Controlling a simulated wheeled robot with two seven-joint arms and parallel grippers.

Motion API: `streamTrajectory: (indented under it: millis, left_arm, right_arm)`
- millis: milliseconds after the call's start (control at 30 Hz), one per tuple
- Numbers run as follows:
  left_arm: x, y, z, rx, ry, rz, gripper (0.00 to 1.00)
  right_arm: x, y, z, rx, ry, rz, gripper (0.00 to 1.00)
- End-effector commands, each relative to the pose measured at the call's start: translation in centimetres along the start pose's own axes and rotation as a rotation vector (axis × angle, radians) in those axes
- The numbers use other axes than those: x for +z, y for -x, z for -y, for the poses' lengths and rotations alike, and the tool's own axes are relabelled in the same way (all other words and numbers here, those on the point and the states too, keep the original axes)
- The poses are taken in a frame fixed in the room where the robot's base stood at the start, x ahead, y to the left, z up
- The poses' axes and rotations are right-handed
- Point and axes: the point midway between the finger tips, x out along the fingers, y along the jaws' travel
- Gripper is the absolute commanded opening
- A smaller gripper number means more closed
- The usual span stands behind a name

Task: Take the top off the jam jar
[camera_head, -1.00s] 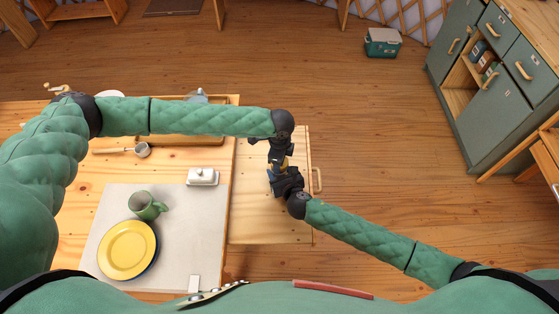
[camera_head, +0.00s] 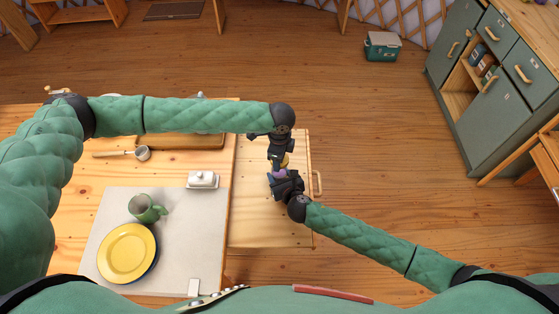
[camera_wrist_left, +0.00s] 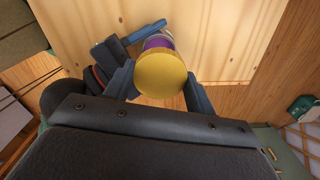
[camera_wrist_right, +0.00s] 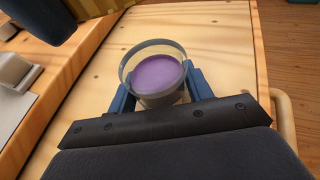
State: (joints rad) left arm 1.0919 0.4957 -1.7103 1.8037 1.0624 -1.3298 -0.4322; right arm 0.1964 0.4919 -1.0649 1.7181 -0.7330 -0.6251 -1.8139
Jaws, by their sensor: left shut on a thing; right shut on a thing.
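The jam jar (camera_wrist_right: 158,78) is clear glass with purple jam and an open top in the right wrist view. My right gripper (camera_head: 283,180) is shut around the jar and holds it upright over the wooden side surface. The yellow lid (camera_wrist_left: 161,74) is between the fingers of my left gripper (camera_head: 281,152), which is shut on it. The lid is off the jar, shifted to one side of it; purple (camera_wrist_left: 158,42) shows past its edge. In the head view the lid (camera_head: 285,161) lies just beyond the purple jam (camera_head: 280,173). The jar's lower part is mostly hidden.
The table holds a white butter dish (camera_head: 202,180), green mug (camera_head: 147,208), yellow plate (camera_head: 127,252) on a pale mat (camera_head: 190,240), and a metal scoop (camera_head: 142,153). The side surface (camera_head: 255,215) is otherwise bare. A grey-green cabinet (camera_head: 500,120) stands right.

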Motion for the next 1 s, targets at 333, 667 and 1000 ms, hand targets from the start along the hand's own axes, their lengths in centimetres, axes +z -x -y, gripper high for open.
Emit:
streamTrajectory:
  millis: [333, 667, 1000]
  left_arm:
    - [0.0, 0.6, 0.0, 0.0, 0.0, -0.001, 0.28]
    - [0.0, 0.6, 0.0, 0.0, 0.0, 0.0, 0.28]
    - [0.0, -0.7, 0.0, 0.0, 0.0, 0.0, 0.28]
  right_arm:
    - [-0.1, 0.0, 0.1, -0.002, 0.001, -0.002, 0.62]
    - [0.0, 0.0, 0.1, -0.001, 0.001, 0.0, 0.76]
    - [-0.4, 3.4, 0.1, -0.001, 0.002, -0.001, 0.76]
